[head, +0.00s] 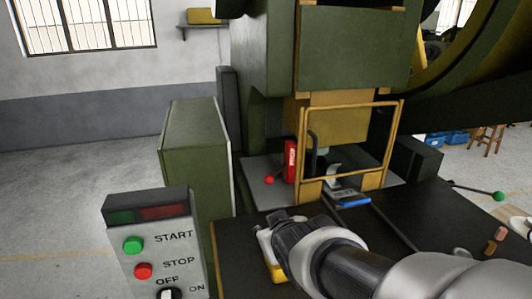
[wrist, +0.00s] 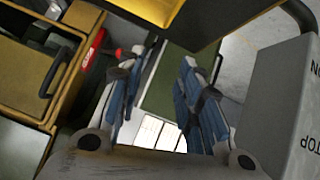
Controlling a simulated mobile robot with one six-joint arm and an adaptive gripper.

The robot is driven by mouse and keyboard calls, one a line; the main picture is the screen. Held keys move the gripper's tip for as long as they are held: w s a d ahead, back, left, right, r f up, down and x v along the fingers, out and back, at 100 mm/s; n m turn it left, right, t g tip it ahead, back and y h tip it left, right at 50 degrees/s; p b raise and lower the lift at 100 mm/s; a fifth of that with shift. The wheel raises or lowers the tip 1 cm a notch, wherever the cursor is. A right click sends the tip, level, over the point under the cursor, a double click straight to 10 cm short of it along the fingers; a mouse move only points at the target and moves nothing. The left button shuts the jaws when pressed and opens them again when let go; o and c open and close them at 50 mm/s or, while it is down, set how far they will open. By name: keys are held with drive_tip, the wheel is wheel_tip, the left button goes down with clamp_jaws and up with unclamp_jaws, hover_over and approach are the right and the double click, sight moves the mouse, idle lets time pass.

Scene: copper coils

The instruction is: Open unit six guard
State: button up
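The guard (head: 398,140) is a yellow frame with a dark handle (head: 312,142) on its left side. It stands upright across the front of the green press's work opening. In the wrist view a yellow frame with a dark handle (wrist: 56,72) shows at the left, apart from my fingers. My gripper (wrist: 165,58) is open, with a clear gap between its two blue-grey fingers and nothing held. In the head view my gripper (head: 278,222) is over the dark table, in front of and left of the guard; its fingertips are hard to make out.
A control box (head: 155,245) with START and STOP buttons stands left of my gripper. A red part (head: 290,160) and a red-knobbed lever (head: 270,180) are left of the guard. A green-knobbed lever (head: 498,196) is at right. A yellow-and-white thing (head: 272,262) shows beside my gripper.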

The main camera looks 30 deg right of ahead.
drive_tip(key=w+d+f+t, duration=0.1)
drive_tip(key=w+d, duration=0.3)
drive_tip(key=m+t+h, duration=0.5)
drive_tip(key=t, duration=0.1)
approach(315, 154)
drive_tip(key=x, duration=1)
drive_tip(key=shift+w+d+f, duration=0.1)
drive_tip(key=shift+w+d, duration=0.05)
drive_tip(key=shift+w, duration=0.2)
drive_tip(key=shift+c, duration=0.2)
clamp_jaws()
